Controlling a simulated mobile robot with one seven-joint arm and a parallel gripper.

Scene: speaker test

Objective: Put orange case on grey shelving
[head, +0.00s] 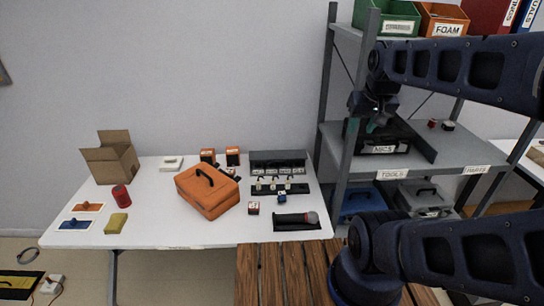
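The orange case (209,197) lies on the white table, left of centre, with its black handle on top. My gripper (374,124) is at the middle board of the shelving, by a black bin labelled MICS (383,149), well away from the orange case. Its fingers are small and dark against the bin, so I cannot tell whether they are open or shut. My arm hides part of the shelving's right side.
A blue bin (362,202) and a grey case (424,197) sit on the lower shelf. Bare board shows right of the MICS bin.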

